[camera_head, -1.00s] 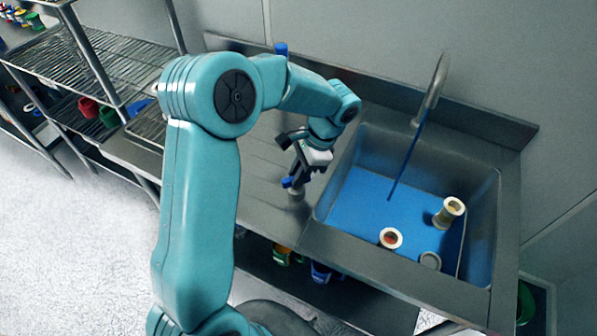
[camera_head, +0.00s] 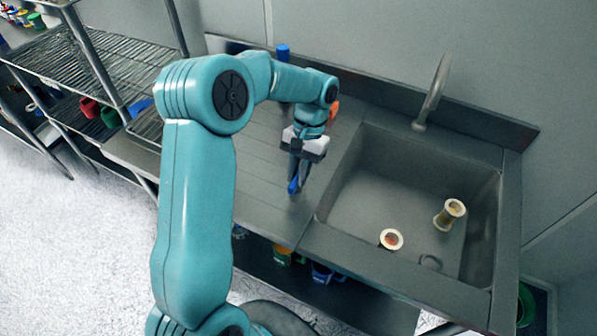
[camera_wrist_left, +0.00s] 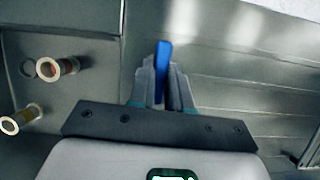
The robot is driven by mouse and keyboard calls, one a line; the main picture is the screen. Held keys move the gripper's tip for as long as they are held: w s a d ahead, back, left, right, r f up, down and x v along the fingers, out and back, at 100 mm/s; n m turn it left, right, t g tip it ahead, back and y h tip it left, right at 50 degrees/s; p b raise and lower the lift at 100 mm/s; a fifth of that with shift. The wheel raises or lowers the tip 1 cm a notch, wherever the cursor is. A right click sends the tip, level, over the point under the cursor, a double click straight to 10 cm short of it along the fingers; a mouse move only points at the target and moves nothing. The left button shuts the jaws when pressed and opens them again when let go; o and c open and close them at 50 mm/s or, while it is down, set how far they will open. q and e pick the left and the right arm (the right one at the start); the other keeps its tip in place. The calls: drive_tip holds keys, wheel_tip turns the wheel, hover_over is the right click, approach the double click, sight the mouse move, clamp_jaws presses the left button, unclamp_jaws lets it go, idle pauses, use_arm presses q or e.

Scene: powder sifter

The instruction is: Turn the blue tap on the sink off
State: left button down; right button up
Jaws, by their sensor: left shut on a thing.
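The blue tap handle (camera_head: 293,186) stands on the counter left of the sink basin. My left gripper (camera_head: 297,176) is at it, pointing down, with its fingers shut on the handle. In the left wrist view the blue handle (camera_wrist_left: 163,58) sticks out between the gripper's fingertips (camera_wrist_left: 160,75). The grey spout (camera_head: 436,85) rises at the back of the sink (camera_head: 385,190), and no water stream shows from it. The basin shows its bare grey floor, with no blue water in it. My right gripper is not in view.
Two pale cylindrical sieves or cups lie in the basin, one at the right (camera_head: 449,214) and one near the front (camera_head: 391,239), beside a round drain (camera_head: 430,262). A wire rack (camera_head: 105,60) stands at the left. The ribbed counter (camera_head: 255,170) left of the basin is mostly clear.

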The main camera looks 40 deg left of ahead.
use_arm(q)
drive_tip(key=shift+n, duration=0.4)
drive_tip(key=c, duration=1.1)
unclamp_jaws()
drive_tip(key=shift+o, duration=0.2)
drive_tip(key=p+v, duration=0.1)
drive_tip(key=v, duration=1.5)
drive_tip(key=shift+a, duration=0.2)
drive_tip(key=shift+w, duration=0.1)
